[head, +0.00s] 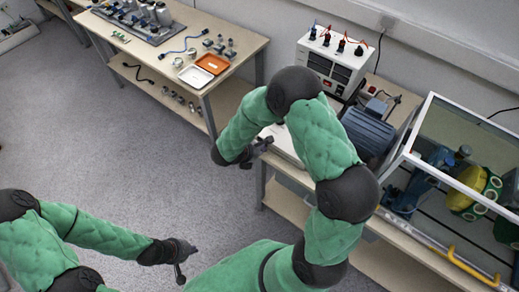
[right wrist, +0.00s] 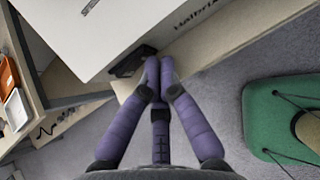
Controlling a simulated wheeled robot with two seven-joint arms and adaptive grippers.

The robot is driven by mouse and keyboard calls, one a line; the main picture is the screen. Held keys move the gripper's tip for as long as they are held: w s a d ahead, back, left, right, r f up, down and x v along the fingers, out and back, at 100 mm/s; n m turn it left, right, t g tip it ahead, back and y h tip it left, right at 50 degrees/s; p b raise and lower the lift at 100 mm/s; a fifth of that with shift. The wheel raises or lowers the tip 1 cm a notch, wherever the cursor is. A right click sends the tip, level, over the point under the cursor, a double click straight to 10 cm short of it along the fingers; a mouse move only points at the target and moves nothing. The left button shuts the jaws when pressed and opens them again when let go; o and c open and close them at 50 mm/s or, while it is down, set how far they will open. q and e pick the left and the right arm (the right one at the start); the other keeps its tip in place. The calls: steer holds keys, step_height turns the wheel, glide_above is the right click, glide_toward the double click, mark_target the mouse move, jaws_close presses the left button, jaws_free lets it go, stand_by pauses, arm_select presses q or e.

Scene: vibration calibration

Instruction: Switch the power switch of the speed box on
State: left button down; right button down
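A white box, seemingly the speed box (head: 284,146), sits at the left end of the right-hand bench, partly hidden behind my right arm. Its pale top fills the upper part of the right wrist view (right wrist: 130,28). A small black part, possibly the power switch (right wrist: 130,63), shows at the box's lower edge; its on or off state cannot be told. My right gripper (right wrist: 152,66) has its fingertips together, holding nothing visible, right beside that black part; contact cannot be told. In the head view it is at the box's left side (head: 262,146). My left gripper (head: 181,272) hangs over the floor, away from the benches.
A white power supply (head: 330,62) with plugs on top, a blue motor (head: 367,133) and a clear-sided case (head: 455,165) stand on the right bench. The left bench (head: 215,25) holds trays and tools. Open grey floor lies between the benches and my left arm.

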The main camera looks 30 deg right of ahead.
steer(key=shift+w+a, duration=0.1)
steer(key=shift+w+a, duration=0.45)
steer(key=shift+w, duration=0.1)
